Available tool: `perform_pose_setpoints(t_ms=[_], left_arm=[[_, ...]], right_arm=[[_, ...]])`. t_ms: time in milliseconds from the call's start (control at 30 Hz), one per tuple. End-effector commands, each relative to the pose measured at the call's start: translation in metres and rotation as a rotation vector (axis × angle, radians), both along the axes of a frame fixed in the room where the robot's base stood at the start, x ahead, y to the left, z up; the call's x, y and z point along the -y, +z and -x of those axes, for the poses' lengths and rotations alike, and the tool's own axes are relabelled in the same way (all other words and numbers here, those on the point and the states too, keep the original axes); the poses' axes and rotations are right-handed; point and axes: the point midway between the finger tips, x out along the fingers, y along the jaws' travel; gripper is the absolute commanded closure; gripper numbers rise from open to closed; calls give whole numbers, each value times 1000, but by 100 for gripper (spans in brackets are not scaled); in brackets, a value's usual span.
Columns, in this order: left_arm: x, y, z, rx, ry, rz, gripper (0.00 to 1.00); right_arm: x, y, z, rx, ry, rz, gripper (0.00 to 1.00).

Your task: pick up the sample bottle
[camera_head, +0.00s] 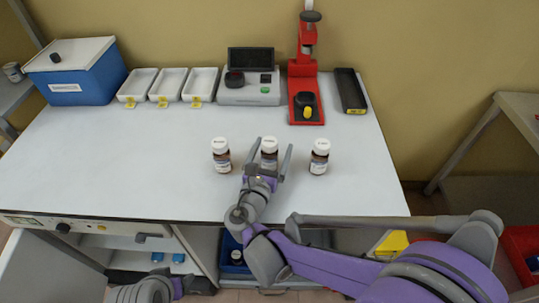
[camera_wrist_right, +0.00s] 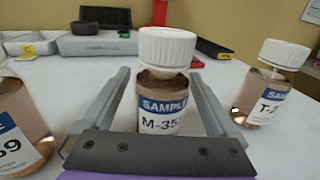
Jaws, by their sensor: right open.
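Three brown sample bottles with white caps stand upright in a row on the white table. They are the left bottle (camera_head: 221,156), the middle bottle (camera_head: 269,151) and the right bottle (camera_head: 319,157). In the right wrist view the middle bottle (camera_wrist_right: 163,100) has a label reading "SAMPLE" and "M-35", partly cut off. The right bottle (camera_wrist_right: 262,97) reads "T-2", and the left bottle (camera_wrist_right: 18,125) shows "39". My right gripper (camera_head: 273,145) is open, with one finger on each side of the middle bottle and visible gaps between.
Behind the bottles are three white trays (camera_head: 167,84), a grey device with a screen (camera_head: 250,93), a red stand (camera_head: 301,85) and a black tray (camera_head: 350,90). A blue box (camera_head: 74,72) stands at the back left. The table's left part is clear.

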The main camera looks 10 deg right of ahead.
Motion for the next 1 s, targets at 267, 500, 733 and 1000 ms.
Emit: perform_pose_setpoints(t_ms=[267,500,733,1000], left_arm=[[0,0,0,0,0,0,34],[0,0,0,0,0,0,34],[0,0,0,0,0,0,34],[0,1,0,0,0,0,34]], right_arm=[[1,0,-1,0,0,0,12],[1,0,-1,0,0,0,55],[1,0,-1,0,0,0,96],[1,2,-1,0,0,0,100]])
